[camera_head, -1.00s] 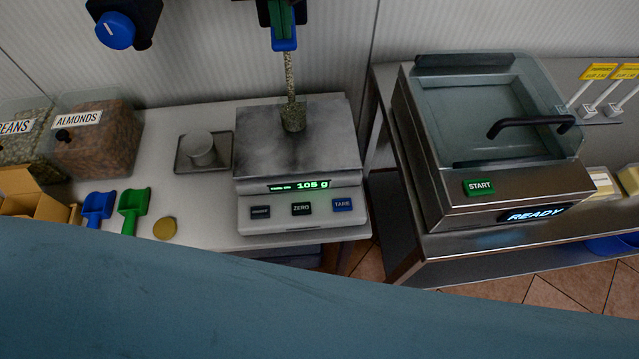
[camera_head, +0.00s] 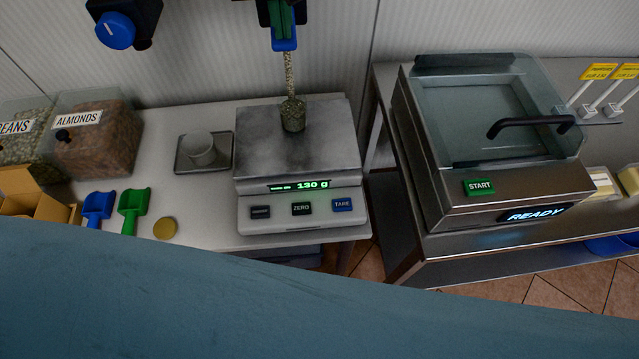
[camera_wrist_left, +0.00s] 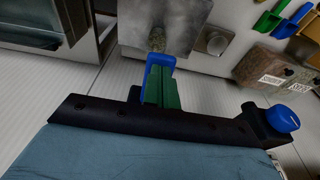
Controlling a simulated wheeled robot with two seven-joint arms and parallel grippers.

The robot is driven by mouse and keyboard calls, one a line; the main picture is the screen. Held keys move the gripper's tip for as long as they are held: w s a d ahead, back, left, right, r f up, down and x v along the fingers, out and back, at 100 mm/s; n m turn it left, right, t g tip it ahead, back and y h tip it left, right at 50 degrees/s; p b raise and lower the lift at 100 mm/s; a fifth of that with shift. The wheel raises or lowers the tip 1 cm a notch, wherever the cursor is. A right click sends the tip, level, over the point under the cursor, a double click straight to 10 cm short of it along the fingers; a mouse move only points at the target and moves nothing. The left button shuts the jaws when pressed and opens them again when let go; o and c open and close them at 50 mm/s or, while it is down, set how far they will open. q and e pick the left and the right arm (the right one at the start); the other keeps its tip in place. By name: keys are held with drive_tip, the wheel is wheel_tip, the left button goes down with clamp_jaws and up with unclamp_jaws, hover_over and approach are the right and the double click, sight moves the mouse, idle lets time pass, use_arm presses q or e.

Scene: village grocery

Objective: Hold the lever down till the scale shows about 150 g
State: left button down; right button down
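The scale (camera_head: 262,165) stands on the counter, and its display (camera_head: 299,186) reads 130 g. A small clear cup (camera_head: 293,118) with greenish grains stands on its plate; it also shows in the left wrist view (camera_wrist_left: 157,40). A thin stream of grains (camera_head: 289,75) falls into it. The blue lever (camera_head: 285,44) is above, at the top edge; it also shows in the left wrist view (camera_wrist_left: 153,66). My left gripper (camera_head: 281,22) has its green fingers together against the lever; they also show in the left wrist view (camera_wrist_left: 162,90). My right gripper is out of view.
A blue knob (camera_head: 115,31) on a black mount is at upper left. A metal cup (camera_head: 200,147) on a small tray, an almond bin (camera_head: 100,142), a blue scoop (camera_head: 97,207) and a green scoop (camera_head: 133,207) are left of the scale. A lidded machine (camera_head: 490,130) stands right.

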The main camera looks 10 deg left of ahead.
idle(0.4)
use_arm(q)
wheel_tip(320, 180, up, 8)
drive_tip(key=p, duration=0.4)
drive_tip(key=shift+f, duration=0.25)
